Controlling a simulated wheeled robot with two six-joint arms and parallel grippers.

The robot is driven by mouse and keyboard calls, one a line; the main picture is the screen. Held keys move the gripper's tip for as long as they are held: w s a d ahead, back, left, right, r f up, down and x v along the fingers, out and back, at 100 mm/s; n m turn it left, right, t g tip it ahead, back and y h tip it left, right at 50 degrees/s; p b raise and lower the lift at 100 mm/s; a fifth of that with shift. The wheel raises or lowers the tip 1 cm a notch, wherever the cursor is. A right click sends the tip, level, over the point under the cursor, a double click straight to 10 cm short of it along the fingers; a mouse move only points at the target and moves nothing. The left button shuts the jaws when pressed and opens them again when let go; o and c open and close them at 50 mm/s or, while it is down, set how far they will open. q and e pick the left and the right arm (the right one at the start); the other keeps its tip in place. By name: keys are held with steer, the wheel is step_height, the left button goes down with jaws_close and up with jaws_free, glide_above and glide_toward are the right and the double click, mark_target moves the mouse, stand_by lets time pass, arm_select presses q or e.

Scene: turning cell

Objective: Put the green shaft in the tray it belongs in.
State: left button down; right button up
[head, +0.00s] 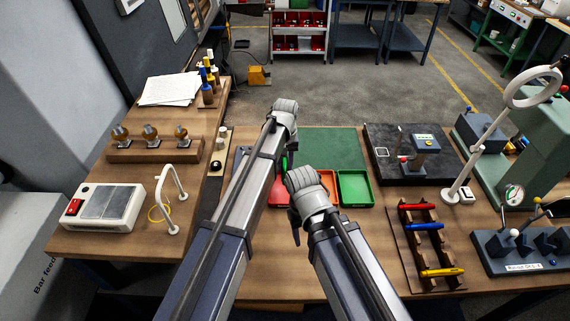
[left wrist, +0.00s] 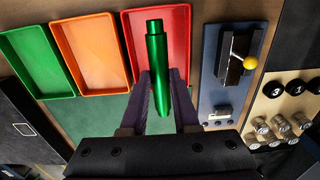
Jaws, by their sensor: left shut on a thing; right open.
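The green shaft (left wrist: 160,65) is held upright in the left wrist view, its narrower end up in the picture. My left gripper (left wrist: 158,100) is shut on it. The shaft appears in front of the red tray (left wrist: 183,75); its height above the tray is unclear. The orange tray (left wrist: 90,55) and green tray (left wrist: 38,60) lie to the left, looking empty. In the head view the shaft (head: 284,163) shows as a small green piece, and the green tray (head: 355,188) is at the right of the row. My right gripper (head: 295,228) is open and low over the table's front, partly hidden by its arm.
A rack (head: 428,240) with red, blue and yellow shafts stands at the right. A dark plate with a gauge stand (head: 420,150) is behind it. A green mat (head: 332,146) lies behind the trays. A lever fixture (left wrist: 237,60) stands beside the red tray.

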arm_select(q)
steer(key=shift+f+b, duration=4.45)
steer(key=shift+f, duration=0.15)
arm_select(e)
steer(key=shift+f, duration=4.6)
arm_select(q)
steer(key=c, duration=0.6)
jaws_free()
steer(key=shift+r, duration=0.15)
arm_select(e)
steer(key=shift+r, duration=0.2)
arm_select(q)
step_height(320, 180, up, 8)
steer(key=p, duration=0.8)
steer(key=shift+f, duration=0.2)
arm_select(e)
step_height(320, 180, up, 8)
steer(key=shift+f, duration=0.25)
arm_select(q)
steer(key=shift+s, duration=0.1)
